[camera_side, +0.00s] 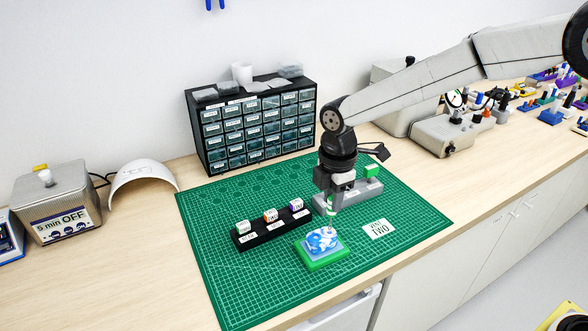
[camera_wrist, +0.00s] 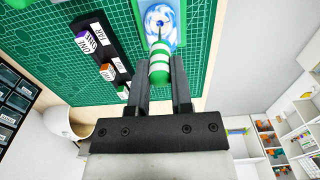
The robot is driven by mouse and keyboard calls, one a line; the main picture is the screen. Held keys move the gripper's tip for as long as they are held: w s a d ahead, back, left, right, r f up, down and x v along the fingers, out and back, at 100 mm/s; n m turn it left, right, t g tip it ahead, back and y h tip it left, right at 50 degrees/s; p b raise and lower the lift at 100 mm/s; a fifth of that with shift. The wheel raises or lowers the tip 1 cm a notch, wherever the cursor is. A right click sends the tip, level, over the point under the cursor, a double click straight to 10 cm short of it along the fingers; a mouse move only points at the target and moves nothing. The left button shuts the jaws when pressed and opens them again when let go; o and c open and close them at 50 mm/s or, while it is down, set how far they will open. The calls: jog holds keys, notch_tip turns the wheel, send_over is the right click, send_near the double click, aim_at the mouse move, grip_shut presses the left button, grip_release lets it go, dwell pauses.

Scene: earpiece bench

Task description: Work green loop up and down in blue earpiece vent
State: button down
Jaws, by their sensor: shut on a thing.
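My gripper (camera_side: 334,208) is shut on the green loop tool, whose green-and-white banded handle (camera_wrist: 159,64) shows between the fingers in the wrist view. The blue-and-white swirled earpiece (camera_side: 322,240) sits on a green block (camera_side: 322,260) on the mat. It also shows at the top of the wrist view (camera_wrist: 151,29). The handle points at the earpiece, and a thin dark tip shows over its face. I cannot tell whether the tip is inside a vent or just above it.
A grey holder (camera_side: 358,190) with a green block stands behind my gripper. The mat's front left is clear.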

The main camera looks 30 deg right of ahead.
jog(key=shift+f, duration=1.35)
dwell(0.6)
jog(key=shift+r, duration=0.8)
dwell(5.0)
